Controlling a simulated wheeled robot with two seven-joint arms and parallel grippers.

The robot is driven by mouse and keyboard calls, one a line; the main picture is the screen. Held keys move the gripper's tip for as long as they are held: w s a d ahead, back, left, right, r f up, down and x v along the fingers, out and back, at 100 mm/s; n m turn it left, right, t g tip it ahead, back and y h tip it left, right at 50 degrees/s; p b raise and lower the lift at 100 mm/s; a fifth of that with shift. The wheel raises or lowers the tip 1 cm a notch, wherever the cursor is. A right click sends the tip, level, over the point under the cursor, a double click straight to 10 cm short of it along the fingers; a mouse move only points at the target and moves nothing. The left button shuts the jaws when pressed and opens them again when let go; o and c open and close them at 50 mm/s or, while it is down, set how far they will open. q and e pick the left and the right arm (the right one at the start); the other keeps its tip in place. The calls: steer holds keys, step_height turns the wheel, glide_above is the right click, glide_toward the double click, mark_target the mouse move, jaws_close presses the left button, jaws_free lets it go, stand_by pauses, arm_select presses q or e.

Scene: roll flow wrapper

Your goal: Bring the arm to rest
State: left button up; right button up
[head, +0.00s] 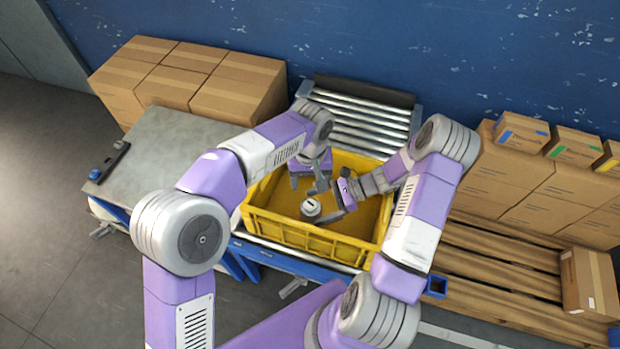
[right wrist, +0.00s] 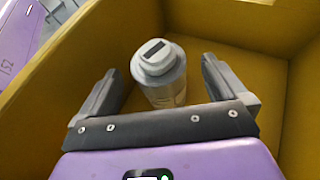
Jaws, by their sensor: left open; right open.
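A yellow crate (head: 285,234) stands on the roller conveyor in the head view. A white canister with a stepped cap and a dark slot on top (head: 311,207) is inside it. My right gripper (head: 320,204) reaches into the crate from the right, open.
A grey-topped table (head: 160,165) is left of the crate, with cartons (head: 235,90) behind it. Rollers (head: 360,125) lie behind the crate. A wooden pallet (head: 490,265) with cartons (head: 535,180) is at the right. The blue wall closes the back.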

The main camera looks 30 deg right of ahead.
steer(key=shift+v, duration=1.65)
